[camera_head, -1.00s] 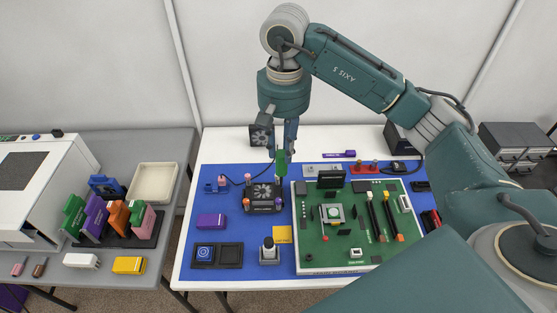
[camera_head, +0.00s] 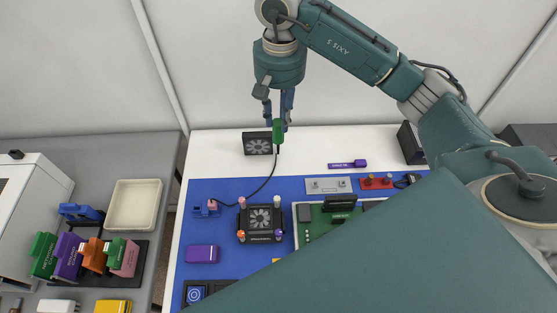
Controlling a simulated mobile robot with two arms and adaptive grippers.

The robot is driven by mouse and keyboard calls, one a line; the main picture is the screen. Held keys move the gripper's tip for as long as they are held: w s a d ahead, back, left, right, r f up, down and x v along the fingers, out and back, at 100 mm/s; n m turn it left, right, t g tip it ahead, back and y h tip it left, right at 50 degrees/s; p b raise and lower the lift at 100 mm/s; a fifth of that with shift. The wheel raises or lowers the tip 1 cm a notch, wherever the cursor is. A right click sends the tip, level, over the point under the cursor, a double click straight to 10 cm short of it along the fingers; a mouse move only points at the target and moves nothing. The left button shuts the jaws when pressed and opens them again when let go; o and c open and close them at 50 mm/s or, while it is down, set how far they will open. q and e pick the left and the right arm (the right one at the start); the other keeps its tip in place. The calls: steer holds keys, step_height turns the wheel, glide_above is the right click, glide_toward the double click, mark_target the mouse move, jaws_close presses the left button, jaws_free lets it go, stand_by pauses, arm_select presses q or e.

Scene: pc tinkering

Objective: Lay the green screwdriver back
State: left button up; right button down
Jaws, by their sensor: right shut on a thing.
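My right gripper (camera_head: 279,112) is shut on the green screwdriver (camera_head: 278,131) and holds it upright, handle up and dark tip down. In the picture it shows in front of the white back part of the table, beside a black fan (camera_head: 257,143). A purple screwdriver (camera_head: 347,163) lies flat on the white strip behind the blue mat. The black cooler (camera_head: 260,219) with a fan and coloured corner posts sits on the mat below. My left gripper is not in view.
On the blue mat (camera_head: 225,262) are a purple box (camera_head: 202,254) and a green circuit board (camera_head: 312,228), partly hidden by my arm. A black cable (camera_head: 262,190) runs up to near the screwdriver's tip. White tabletop is clear between the black fan and purple screwdriver.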

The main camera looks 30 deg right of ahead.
mark_target(279, 144)
steer(key=f+p, duration=0.2)
steer(key=f, duration=0.5)
steer(key=shift+s, duration=0.2)
steer(key=f, duration=0.2)
steer(key=f+p, duration=0.1)
steer(key=shift+w+f, duration=0.2)
steer(key=shift+f, duration=0.9)
step_height(279, 144, down, 4)
steer(key=shift+r+p, duration=0.25)
steer(key=shift+p, duration=0.45)
steer(key=shift+f+b, duration=0.3)
steer(key=shift+f, duration=0.35)
steer(key=c, duration=1.6)
jaws_free()
steer(key=shift+r, duration=0.1)
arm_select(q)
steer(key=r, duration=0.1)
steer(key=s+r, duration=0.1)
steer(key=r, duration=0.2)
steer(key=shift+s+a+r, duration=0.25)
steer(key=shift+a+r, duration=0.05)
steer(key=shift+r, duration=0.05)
arm_select(e)
steer(key=shift+o, duration=0.6)
